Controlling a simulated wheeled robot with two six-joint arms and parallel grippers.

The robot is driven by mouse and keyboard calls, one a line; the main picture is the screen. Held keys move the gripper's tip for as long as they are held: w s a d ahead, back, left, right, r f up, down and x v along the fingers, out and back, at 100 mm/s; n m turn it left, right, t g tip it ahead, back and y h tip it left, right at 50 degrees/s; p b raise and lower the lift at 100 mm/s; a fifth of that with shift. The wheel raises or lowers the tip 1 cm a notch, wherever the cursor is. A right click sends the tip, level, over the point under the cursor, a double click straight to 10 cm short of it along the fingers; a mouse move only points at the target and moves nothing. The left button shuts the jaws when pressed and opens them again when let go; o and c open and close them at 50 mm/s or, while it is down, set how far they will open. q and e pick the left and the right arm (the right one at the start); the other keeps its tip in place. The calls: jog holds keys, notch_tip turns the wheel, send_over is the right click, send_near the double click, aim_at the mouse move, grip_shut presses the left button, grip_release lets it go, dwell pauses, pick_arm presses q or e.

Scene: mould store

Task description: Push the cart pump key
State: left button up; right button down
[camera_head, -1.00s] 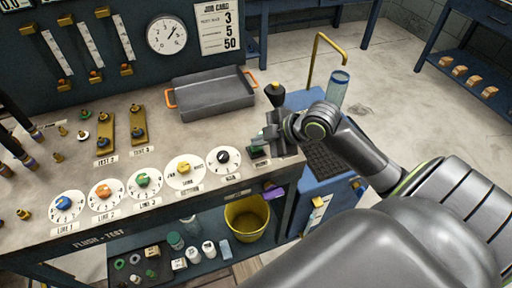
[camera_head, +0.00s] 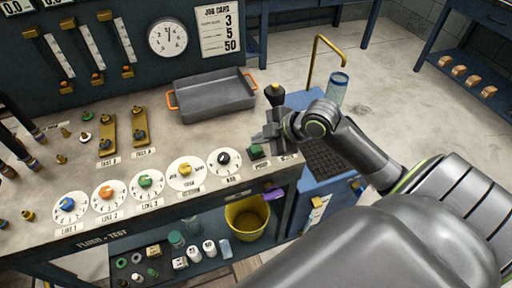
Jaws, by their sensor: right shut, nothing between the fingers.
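A small green key (camera_head: 257,151) sits on a dark base at the bench's right front corner, beside the black-knobbed dial (camera_head: 223,158). A small label lies in front of it, too small to read surely. My right gripper (camera_head: 264,137) is shut and empty, just above and behind the green key, apart from it as far as I can see. The gripper and wrist hide part of the bench corner to the right of the key. The blue cart (camera_head: 327,188) with a bent yellow pipe stands right of the bench. My left gripper is out of view.
A grey tray with orange handles (camera_head: 213,98) stands behind the dials. A black-topped post (camera_head: 275,94) rises behind my right gripper. Several dials line the bench front. A round gauge (camera_head: 168,36) hangs on the back panel. A yellow bucket (camera_head: 247,216) sits below.

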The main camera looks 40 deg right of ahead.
aim_at(260, 149)
jog(key=shift+r, duration=0.1)
notch_tip(260, 149, up, 6)
jog(key=p, duration=0.5)
jog(key=shift+p, duration=0.4)
